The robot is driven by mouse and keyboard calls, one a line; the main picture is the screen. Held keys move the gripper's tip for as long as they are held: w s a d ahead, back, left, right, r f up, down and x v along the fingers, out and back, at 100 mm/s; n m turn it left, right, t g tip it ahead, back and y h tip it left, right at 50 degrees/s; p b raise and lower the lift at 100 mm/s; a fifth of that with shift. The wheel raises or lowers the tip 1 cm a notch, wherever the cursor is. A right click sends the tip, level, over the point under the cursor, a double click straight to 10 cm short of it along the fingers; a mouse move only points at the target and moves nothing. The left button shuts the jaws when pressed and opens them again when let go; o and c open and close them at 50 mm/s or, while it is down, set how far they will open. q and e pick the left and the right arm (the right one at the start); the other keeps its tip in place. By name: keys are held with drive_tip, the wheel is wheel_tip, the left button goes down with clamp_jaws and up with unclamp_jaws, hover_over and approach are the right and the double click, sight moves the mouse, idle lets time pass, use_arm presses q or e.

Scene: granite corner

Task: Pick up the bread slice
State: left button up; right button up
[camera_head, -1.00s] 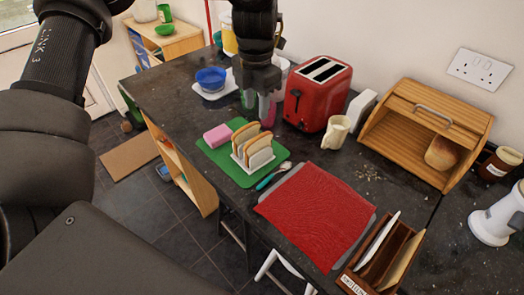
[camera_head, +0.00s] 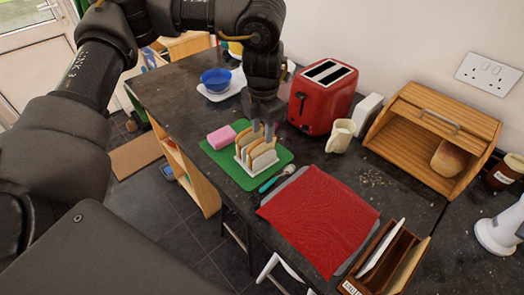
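Several bread slices (camera_head: 258,155) stand upright in a white rack on a green mat (camera_head: 220,154), left of centre in the head view. My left gripper (camera_head: 268,131) points down right over the rack, its fingertips at the tops of the slices toward the back. The fingers look slightly apart, but I cannot tell whether a slice is between them or whether they touch it. My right gripper is not in view.
A pink block (camera_head: 221,136) lies on the mat, and a teal-handled spoon (camera_head: 275,180) lies beside it. A red toaster (camera_head: 322,97) and a cream jug (camera_head: 341,135) stand behind. A red cloth (camera_head: 318,218) covers the counter to the right. A wooden bread bin (camera_head: 432,138) is at the right.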

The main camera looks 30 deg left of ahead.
sight(262, 139)
use_arm(q)
wheel_tip(262, 139, down, 4)
drive_tip(key=shift+f+p, duration=0.1)
drive_tip(key=shift+p, duration=0.3)
drive_tip(key=shift+c, duration=0.3)
clamp_jaws()
